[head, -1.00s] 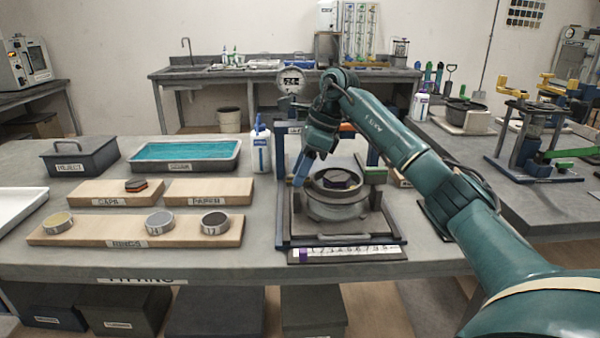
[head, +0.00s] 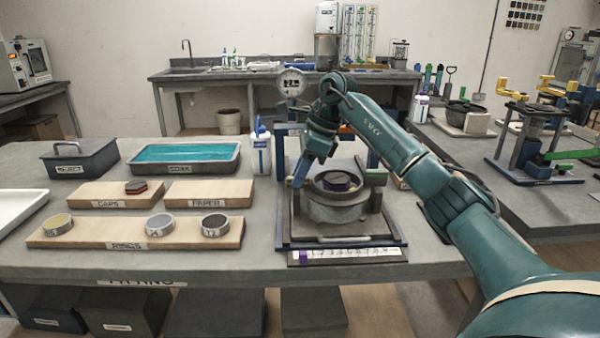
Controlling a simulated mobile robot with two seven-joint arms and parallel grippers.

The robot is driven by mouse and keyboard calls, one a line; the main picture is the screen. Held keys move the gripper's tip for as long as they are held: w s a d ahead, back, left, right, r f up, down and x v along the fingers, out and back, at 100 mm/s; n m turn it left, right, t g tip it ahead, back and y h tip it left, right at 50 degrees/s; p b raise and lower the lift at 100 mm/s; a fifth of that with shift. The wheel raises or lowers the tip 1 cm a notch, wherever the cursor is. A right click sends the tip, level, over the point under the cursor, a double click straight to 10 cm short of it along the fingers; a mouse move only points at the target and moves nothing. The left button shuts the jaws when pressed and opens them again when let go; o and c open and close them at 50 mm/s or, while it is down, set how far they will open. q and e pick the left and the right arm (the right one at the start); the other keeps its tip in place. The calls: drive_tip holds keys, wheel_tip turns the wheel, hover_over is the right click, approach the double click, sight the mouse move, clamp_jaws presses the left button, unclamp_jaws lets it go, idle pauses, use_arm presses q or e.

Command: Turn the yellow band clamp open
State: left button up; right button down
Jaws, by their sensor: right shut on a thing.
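My right gripper (head: 300,174) comes down from above at the left side of a round grey fixture (head: 337,212), its blue fingers tilted. It is shut on a small part at the fixture's left edge, probably the band clamp's handle; the fingers hide most of it. I cannot make out a yellow band there. A dark cap (head: 338,181) sits in the middle of the round fixture, inside a ring. My left gripper is not in view.
The fixture stands on a dark base with a numbered scale strip (head: 348,255) in front. A white bottle (head: 260,153) stands close on the left. Wooden boards with rings (head: 135,232) and caps lie further left. Yellow-handled levers (head: 515,90) stand on the right bench.

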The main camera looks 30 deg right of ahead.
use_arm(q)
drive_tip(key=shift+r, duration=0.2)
use_arm(e)
drive_tip(key=shift+m, duration=0.3)
drive_tip(key=shift+s+r+m+t+h+p, duration=0.15)
drive_tip(key=shift+m+t+h+p, duration=0.25)
drive_tip(key=shift+m+p, duration=0.55)
drive_tip(key=m+h+p, duration=0.1)
drive_tip(key=m, duration=0.1)
drive_tip(key=shift+a+m+t, duration=0.1)
drive_tip(key=shift+m+t, duration=0.2)
drive_tip(key=shift+m, duration=0.05)
drive_tip(key=m, duration=0.2)
drive_tip(key=m+h+p, duration=0.1)
drive_tip(key=m, duration=0.1)
drive_tip(key=shift+a+t+h, duration=0.2)
drive_tip(key=shift+t+h, duration=0.1)
drive_tip(key=m, duration=0.2)
drive_tip(key=m+h+p, duration=0.1)
drive_tip(key=m, duration=0.2)
drive_tip(key=shift+a+h, duration=0.2)
drive_tip(key=shift+h, duration=0.1)
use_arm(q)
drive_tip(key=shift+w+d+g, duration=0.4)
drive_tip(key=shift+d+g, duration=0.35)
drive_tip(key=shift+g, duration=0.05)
use_arm(e)
drive_tip(key=shift+m+h, duration=0.6)
drive_tip(key=shift+m, duration=1.2)
drive_tip(key=shift+g, duration=0.4)
